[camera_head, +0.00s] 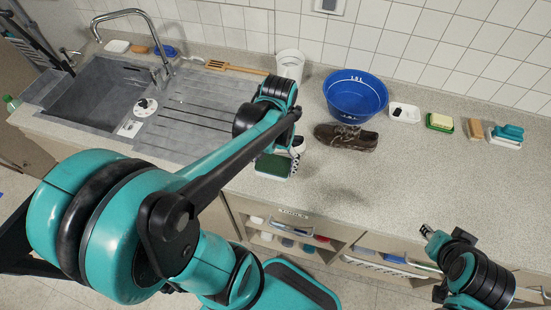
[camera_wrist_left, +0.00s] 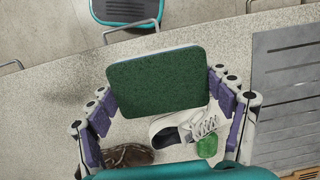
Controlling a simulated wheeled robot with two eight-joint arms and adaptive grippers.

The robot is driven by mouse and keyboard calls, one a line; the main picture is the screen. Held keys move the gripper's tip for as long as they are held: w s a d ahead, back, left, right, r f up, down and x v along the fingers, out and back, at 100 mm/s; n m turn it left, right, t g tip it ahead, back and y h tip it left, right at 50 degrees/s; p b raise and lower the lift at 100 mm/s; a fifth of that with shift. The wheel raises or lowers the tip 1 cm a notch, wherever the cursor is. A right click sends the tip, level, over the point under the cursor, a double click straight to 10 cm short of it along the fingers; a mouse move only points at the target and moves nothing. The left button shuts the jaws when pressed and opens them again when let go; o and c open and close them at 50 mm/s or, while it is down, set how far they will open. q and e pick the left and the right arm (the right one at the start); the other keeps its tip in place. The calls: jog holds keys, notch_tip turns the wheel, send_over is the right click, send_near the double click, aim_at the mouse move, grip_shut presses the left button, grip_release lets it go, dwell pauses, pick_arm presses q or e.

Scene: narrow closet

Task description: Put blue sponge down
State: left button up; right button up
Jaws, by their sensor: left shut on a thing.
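The sponge (camera_wrist_left: 157,82) shows its dark green scouring face in the left wrist view, with a thin pale-blue edge along the top. My left gripper (camera_wrist_left: 160,92) is shut on it, with a finger at each side. In the head view the sponge (camera_head: 273,166) is near the counter's front edge, beyond my left forearm. The left gripper (camera_head: 284,153) is largely hidden there by my arm. I cannot tell whether the sponge touches the counter. My right gripper (camera_head: 430,233) is at the lower right, in front of the counter; its jaws are too small to read.
A white sneaker (camera_wrist_left: 180,127) and brown shoe (camera_head: 347,137) are close to the held sponge. A blue tub (camera_head: 355,98), white cup (camera_head: 290,65), soap dishes (camera_head: 404,113) and brushes line the wall. The sink (camera_head: 95,105) is left. The counter (camera_head: 400,180) is clear at front right.

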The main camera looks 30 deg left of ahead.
pick_arm(q)
jog(key=w+a+f, duration=0.1)
jog(key=a+f, duration=0.1)
jog(key=w+a+f+b, duration=0.1)
jog(key=w+a, duration=0.1)
jog(key=a, duration=0.1)
jog(key=w+a+f+b, duration=0.1)
jog(key=w+a+f, duration=0.1)
jog(key=shift+w+a+f, duration=0.2)
jog(key=shift+w+f, duration=0.05)
jog(key=shift+f, duration=0.1)
notch_tip(320, 180, down, 4)
jog(key=shift+r+b, duration=0.1)
jog(key=shift+b, duration=0.95)
jog(key=shift+f, duration=0.3)
jog(key=o, duration=1.3)
jog(key=shift+c, duration=0.2)
jog(key=shift+r, duration=0.2)
